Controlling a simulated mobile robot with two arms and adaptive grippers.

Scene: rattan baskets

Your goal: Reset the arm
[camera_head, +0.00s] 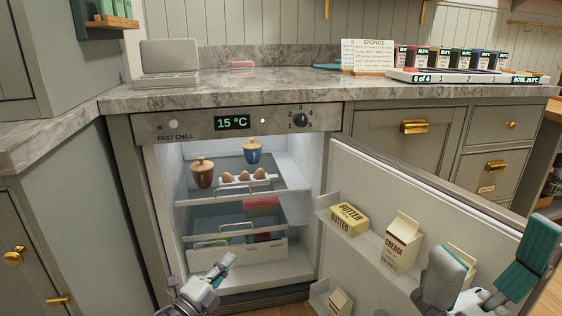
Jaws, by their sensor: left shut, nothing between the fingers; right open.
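My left gripper (226,262) is at the bottom, left of centre, in front of the open fridge's lower part. Its fingers are together with nothing between them. My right gripper (490,250) is at the lower right, in front of the fridge door. Its grey and teal fingers are spread wide and it is empty. The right gripper hides part of the door and a carton on its shelf.
The fridge door (345,175) stands open to the right, holding butter (349,218) and a cream carton (401,240). Inside are a brown jar (202,173), a blue jar (252,152), eggs (244,177) and a drawer (238,253). A marble counter (300,84) runs above.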

